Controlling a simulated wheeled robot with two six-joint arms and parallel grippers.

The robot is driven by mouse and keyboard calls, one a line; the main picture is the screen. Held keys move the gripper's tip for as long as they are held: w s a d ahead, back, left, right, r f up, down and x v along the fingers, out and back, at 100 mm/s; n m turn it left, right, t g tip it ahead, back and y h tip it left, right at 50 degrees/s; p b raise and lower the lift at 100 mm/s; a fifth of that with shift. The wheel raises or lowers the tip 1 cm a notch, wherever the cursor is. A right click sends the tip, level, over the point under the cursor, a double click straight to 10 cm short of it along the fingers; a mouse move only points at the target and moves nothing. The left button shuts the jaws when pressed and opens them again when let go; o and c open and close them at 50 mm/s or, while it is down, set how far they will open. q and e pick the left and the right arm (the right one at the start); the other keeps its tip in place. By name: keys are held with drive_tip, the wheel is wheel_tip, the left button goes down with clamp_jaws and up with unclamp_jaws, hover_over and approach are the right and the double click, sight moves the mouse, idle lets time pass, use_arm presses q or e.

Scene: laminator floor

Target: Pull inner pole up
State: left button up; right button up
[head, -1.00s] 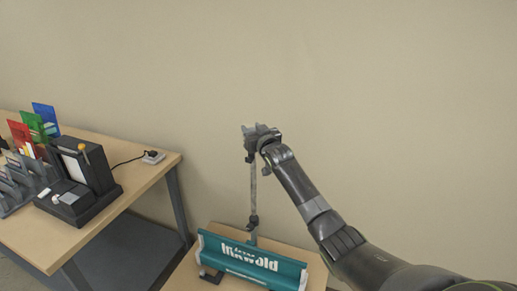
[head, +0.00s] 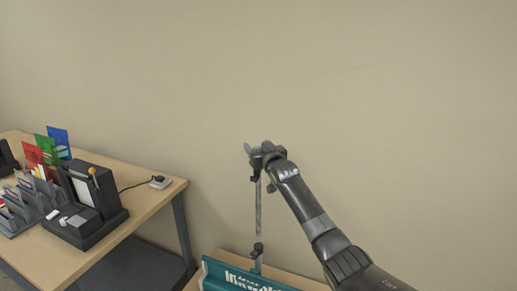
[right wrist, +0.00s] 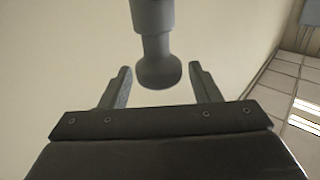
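A thin grey pole (head: 258,210) stands upright above a teal banner base (head: 228,276) with white lettering, cut off by the lower edge of the head view. A dark collar (head: 257,249) sits low on the pole, and a dark clamp piece sits near its top. My right gripper (head: 254,153) is at the top of the pole. In the right wrist view, a grey rounded pole end (right wrist: 158,68) lies between my two fingers (right wrist: 161,88), with a gap on each side, so the gripper is open around it. My left gripper is out of view.
A wooden table (head: 150,205) at left carries a black device (head: 85,205), grey racks, colored panels (head: 58,142) and a small corded box (head: 160,182). The banner base rests on a lower wooden surface (head: 290,277). A bare beige wall is behind.

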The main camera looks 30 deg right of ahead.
drive_tip(key=shift+s+f, duration=0.1)
drive_tip(key=shift+f, duration=0.05)
drive_tip(key=shift+s, duration=0.5)
drive_tip(key=s+a+b, duration=0.1)
drive_tip(key=s+b, duration=0.3)
drive_tip(key=s, duration=1.2)
drive_tip(key=shift+a+b, duration=0.2)
drive_tip(key=shift+b, duration=0.15)
